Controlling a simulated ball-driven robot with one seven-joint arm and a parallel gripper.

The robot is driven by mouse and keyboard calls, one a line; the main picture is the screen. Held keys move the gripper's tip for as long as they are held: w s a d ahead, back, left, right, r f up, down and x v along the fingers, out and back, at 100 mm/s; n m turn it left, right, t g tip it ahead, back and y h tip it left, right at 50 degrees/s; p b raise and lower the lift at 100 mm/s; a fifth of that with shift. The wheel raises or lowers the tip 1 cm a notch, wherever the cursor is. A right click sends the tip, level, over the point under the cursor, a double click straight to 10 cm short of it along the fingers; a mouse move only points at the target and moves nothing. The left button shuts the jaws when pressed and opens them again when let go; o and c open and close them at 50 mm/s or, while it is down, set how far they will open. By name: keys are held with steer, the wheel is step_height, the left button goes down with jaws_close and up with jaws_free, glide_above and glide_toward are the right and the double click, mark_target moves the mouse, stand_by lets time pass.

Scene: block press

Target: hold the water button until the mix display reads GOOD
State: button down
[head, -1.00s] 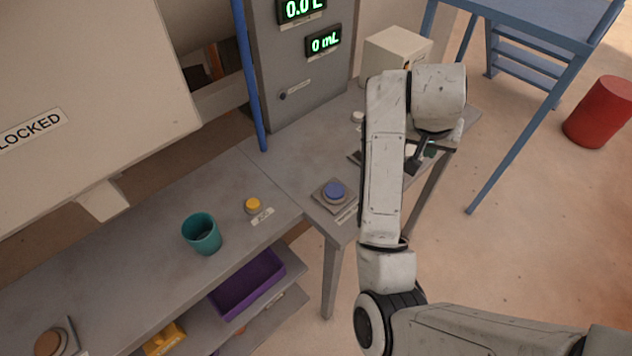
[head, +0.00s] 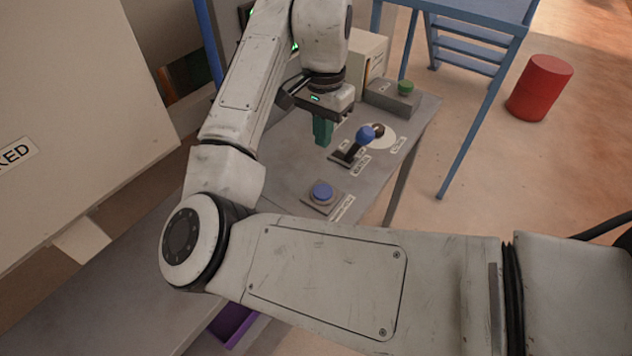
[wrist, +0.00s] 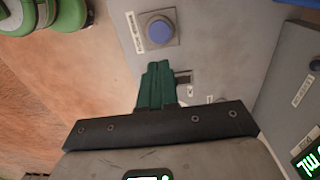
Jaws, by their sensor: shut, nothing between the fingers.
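A round blue button (head: 322,193) sits on a square grey base at the table's front edge; its label is too small to read, so I cannot tell if it is the water button. It also shows in the wrist view (wrist: 158,30), beyond my fingertips. My gripper (head: 322,142) is shut and empty, with green fingers pointing down above the table, behind the button and apart from it. The fingers also show in the wrist view (wrist: 158,68). I see no reading GOOD.
A lever with a blue ball knob (head: 365,134) stands right of my gripper. Behind it is a grey box with a green button (head: 405,88). A blue post (head: 208,40) rises at the left. A red drum (head: 540,88) stands on the floor at right.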

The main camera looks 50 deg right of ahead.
mark_target(324, 191)
steer(key=shift+f, duration=0.1)
step_height(324, 191, down, 14)
steer(key=shift+s+r, duration=0.1)
steer(key=shift+s, duration=0.05)
stand_by(0.6)
steer(key=shift+s+a+f, duration=0.1)
steer(key=shift+f, duration=0.5)
steer(key=shift+s+a+f, duration=0.1)
steer(key=shift+f, duration=0.45)
steer(key=shift+d+f+b, duration=0.1)
steer(key=shift+f+b, duration=0.05)
steer(key=shift+b, duration=0.15)
stand_by(0.7)
stand_by(1.6)
steer(key=shift+d+r+p, duration=0.1)
steer(key=shift+r+p, duration=0.45)
steer(key=shift+r, duration=0.05)
step_height(324, 191, up, 14)
steer(key=p, duration=0.2)
steer(key=shift+w+r+p, duration=0.25)
steer(key=shift+w+p, duration=0.1)
